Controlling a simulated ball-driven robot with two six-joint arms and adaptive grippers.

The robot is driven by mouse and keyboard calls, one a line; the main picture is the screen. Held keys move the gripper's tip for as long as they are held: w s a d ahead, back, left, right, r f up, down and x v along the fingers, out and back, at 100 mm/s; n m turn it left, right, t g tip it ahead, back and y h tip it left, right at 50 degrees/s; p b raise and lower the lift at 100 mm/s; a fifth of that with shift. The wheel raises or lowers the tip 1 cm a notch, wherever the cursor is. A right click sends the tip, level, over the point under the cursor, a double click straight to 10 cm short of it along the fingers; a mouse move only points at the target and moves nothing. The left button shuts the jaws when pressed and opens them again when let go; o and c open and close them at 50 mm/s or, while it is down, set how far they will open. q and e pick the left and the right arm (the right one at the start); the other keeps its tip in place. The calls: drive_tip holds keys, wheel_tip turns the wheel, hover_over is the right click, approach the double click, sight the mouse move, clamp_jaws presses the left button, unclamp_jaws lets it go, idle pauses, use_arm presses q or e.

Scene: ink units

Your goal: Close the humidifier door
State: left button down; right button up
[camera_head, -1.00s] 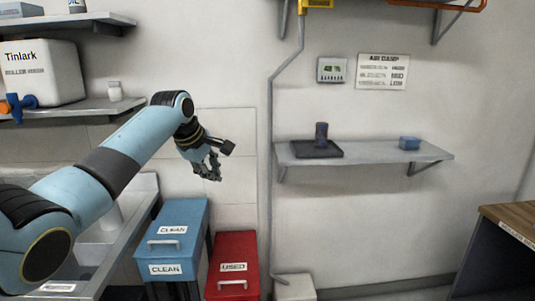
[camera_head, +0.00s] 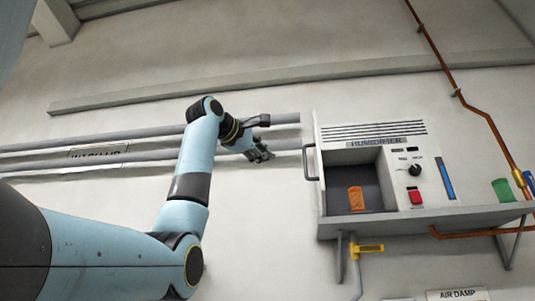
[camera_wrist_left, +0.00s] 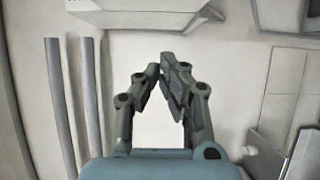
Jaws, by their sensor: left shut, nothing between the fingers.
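The humidifier (camera_head: 375,142) is a white box on a wall shelf at the right of the head view. Its door (camera_head: 316,150) stands swung open at the left side, seen nearly edge-on, with a dark handle (camera_head: 309,162) on its left face. The compartment is uncovered and an orange cylinder (camera_head: 356,198) stands in it. My left gripper (camera_head: 264,155) is shut and empty, in front of the wall, left of the door handle and apart from it. In the left wrist view its fingertips (camera_wrist_left: 163,72) come together with nothing between them. My right gripper is not in view.
The grey shelf (camera_head: 440,218) carries the humidifier and a green cup (camera_head: 503,190) at the right. Grey pipes (camera_head: 60,157) run along the wall behind my left arm. A copper pipe (camera_head: 457,95) runs down at the right.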

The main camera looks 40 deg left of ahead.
use_arm(q)
drive_tip(key=w+d+p, duration=0.3)
drive_tip(key=w+p, duration=0.2)
drive_tip(key=w, duration=0.3)
drive_tip(key=shift+f, duration=0.1)
drive_tip(key=shift+d, duration=0.15)
